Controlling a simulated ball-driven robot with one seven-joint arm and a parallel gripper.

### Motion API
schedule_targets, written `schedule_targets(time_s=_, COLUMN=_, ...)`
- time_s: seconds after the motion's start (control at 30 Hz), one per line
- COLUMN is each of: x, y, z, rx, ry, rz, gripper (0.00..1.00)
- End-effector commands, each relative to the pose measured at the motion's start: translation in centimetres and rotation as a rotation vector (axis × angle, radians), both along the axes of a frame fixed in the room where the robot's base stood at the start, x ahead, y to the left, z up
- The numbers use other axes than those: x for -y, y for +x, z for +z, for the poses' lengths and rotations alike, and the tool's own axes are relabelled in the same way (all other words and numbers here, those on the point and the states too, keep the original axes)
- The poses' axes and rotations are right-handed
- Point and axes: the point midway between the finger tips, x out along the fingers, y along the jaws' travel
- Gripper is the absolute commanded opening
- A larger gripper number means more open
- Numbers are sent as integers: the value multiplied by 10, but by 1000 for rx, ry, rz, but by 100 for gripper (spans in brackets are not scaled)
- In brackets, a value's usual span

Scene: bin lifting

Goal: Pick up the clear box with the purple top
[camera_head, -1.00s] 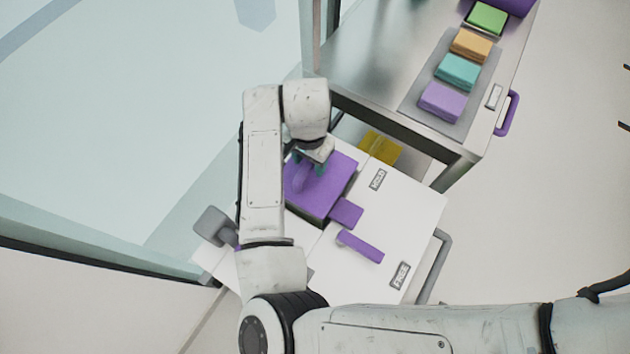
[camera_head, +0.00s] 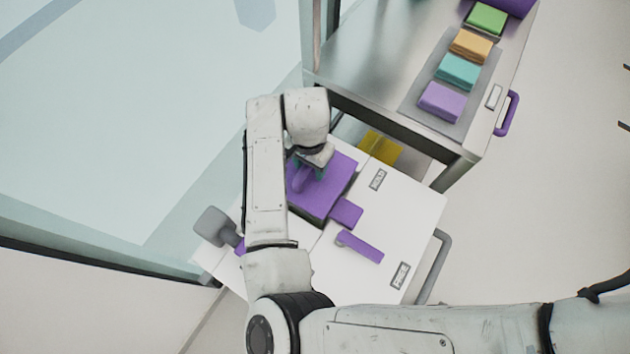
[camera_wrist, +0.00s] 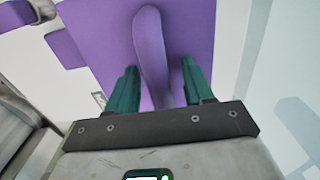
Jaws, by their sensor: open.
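The box with the purple top (camera_head: 327,196) sits on the white cart surface, partly behind my arm in the head view. Its clear sides do not show from above. In the wrist view its purple top (camera_wrist: 101,35) fills much of the picture. A raised purple handle (camera_wrist: 151,50) runs along the top. My gripper (camera_wrist: 158,80) is open, with one teal finger on each side of the handle and a visible gap at both sides. In the head view my gripper (camera_head: 306,172) is just over the top, and its fingertips are partly hidden.
The white cart (camera_head: 415,215) carries purple latches and small labels, with a grey handle (camera_head: 436,265) at right. A metal table (camera_head: 380,60) stands behind, holding coloured blocks on a grey tray (camera_head: 420,97). A yellow item (camera_head: 380,148) lies under it. A glass panel is at left.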

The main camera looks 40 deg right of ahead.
Motion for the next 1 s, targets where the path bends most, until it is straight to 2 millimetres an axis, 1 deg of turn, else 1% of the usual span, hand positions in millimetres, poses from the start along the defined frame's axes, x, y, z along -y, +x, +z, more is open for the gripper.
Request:
schedule_targets(time_s=0.2, x=0, y=0, z=0, rx=0, ry=0, rz=0, gripper=51)
schedule_targets(time_s=0.73, x=0, y=0, z=0, rx=0, ry=0, rz=0, gripper=0)
schedule_targets(time_s=1.0, x=0, y=0, z=0, rx=0, ry=0, rz=0, gripper=0)
